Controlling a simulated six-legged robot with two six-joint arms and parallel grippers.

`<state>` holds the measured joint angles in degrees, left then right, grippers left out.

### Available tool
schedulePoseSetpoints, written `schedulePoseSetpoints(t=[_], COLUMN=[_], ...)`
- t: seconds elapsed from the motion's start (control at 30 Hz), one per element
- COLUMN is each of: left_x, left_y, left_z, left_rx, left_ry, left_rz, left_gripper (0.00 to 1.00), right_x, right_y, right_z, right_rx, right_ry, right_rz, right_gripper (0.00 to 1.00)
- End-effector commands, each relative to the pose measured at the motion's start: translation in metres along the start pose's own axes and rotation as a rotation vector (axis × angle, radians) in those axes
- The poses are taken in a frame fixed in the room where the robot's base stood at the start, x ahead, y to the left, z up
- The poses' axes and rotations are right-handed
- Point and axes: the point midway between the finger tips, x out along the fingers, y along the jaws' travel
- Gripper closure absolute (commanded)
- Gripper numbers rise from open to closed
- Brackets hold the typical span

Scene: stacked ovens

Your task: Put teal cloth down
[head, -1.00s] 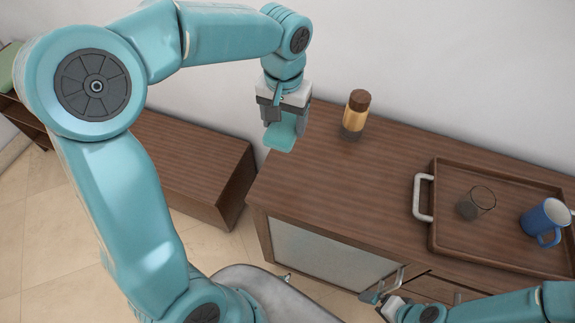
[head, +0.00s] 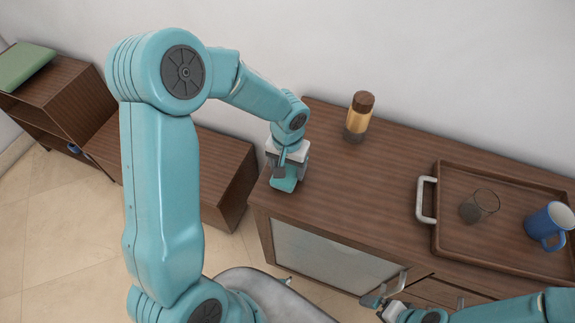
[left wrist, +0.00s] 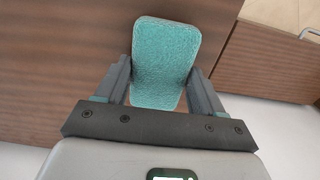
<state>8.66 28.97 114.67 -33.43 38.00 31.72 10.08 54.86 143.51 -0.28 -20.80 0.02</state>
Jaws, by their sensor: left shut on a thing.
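The teal cloth (head: 284,184) is a small folded pad near the left end of the wooden cabinet top (head: 350,200). My left gripper (head: 287,172) points down and is shut on it. In the left wrist view the cloth (left wrist: 166,60) sits between the two fingers of the left gripper (left wrist: 165,85), with brown wood beneath. I cannot tell whether the cloth touches the wood. My right gripper (head: 382,303) is at the bottom, in front of the cabinet near a handle; its finger state is unclear.
A brown-capped jar (head: 358,118) stands behind the cloth, to the right. A wooden tray (head: 437,215) with a white handle holds a glass (head: 480,206) and a blue mug (head: 549,225). A lower wooden unit (head: 215,165) stands left. The cabinet's middle is clear.

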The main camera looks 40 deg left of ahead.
Motion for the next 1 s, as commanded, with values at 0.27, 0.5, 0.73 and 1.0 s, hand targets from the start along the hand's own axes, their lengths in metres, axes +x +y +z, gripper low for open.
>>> schedulePoseSetpoints(t=[0.27,0.5,0.73,1.0], left_x=[0.004,0.002,-0.005,-0.064], left_y=[0.0,0.0,0.0,0.0], left_z=[0.0,0.0,-0.001,-0.001], left_rx=[0.0,0.0,-0.001,-0.002], left_ry=[0.0,0.0,0.002,0.008], left_rz=[0.0,0.0,-0.001,0.001], left_gripper=[0.56,0.06,0.06,0.06], right_x=[0.005,0.003,-0.002,-0.002], right_y=[0.002,0.001,-0.001,-0.001], right_z=[0.0,0.0,0.0,0.0], right_rx=[0.0,0.0,0.0,0.0], right_ry=[0.0,0.0,0.0,0.0], right_rz=[0.0,0.0,0.0,0.0], right_gripper=[0.0,0.0,0.0,0.0])
